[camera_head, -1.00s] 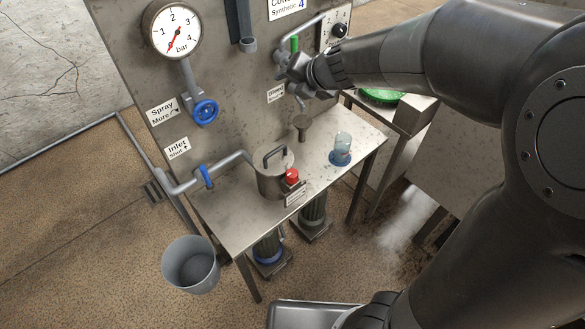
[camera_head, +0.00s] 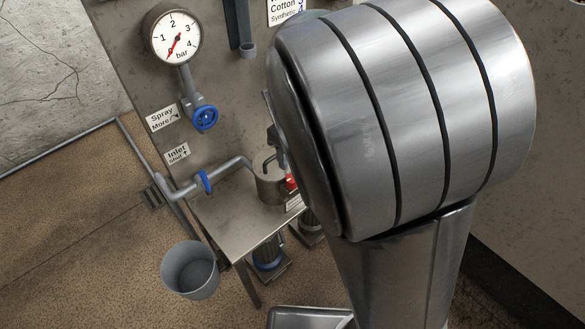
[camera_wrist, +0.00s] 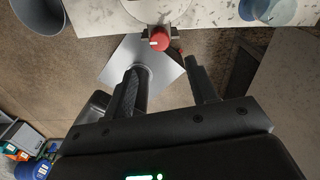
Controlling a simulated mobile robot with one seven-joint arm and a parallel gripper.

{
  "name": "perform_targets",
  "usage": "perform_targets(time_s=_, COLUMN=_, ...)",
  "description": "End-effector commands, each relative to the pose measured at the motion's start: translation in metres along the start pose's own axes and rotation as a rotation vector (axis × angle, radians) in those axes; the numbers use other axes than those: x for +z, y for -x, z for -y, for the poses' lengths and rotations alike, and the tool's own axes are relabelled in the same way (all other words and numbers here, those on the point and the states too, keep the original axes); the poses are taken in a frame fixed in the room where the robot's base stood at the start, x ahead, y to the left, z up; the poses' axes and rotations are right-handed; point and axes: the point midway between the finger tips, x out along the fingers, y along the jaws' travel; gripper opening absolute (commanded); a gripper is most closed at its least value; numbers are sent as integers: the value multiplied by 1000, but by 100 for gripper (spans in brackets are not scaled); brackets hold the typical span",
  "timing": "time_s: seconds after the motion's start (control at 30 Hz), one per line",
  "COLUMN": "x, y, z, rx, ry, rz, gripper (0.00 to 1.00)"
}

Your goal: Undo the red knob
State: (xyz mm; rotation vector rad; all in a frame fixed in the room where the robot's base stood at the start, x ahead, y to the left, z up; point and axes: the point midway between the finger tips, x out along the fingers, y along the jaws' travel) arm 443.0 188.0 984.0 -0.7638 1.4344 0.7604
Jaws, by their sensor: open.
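The red knob (camera_head: 291,182) sits on the front of a lidded metal canister (camera_head: 270,186) on the steel bench; my arm partly hides it in the head view. In the wrist view the red knob (camera_wrist: 159,41) is at top centre, with a pale pointer mark on its face. My gripper (camera_wrist: 168,75) is open, its two dark fingers spread and nothing between them. The knob appears beyond the fingertips, between their lines, and apart from them. My arm hides the gripper in the head view.
A gauge (camera_head: 174,36) and blue spray wheel (camera_head: 205,117) are on the panel. A grey bucket (camera_head: 190,269) stands on the floor. A blue-based jar (camera_wrist: 272,10) is right of the knob.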

Motion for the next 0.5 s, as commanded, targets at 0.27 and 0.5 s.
perform_targets(time_s=0.27, x=-1, y=-24, z=1, rx=1, ry=-4, rz=0, gripper=52)
perform_targets(time_s=0.5, x=-1, y=-44, z=1, rx=1, ry=-5, rz=0, gripper=52)
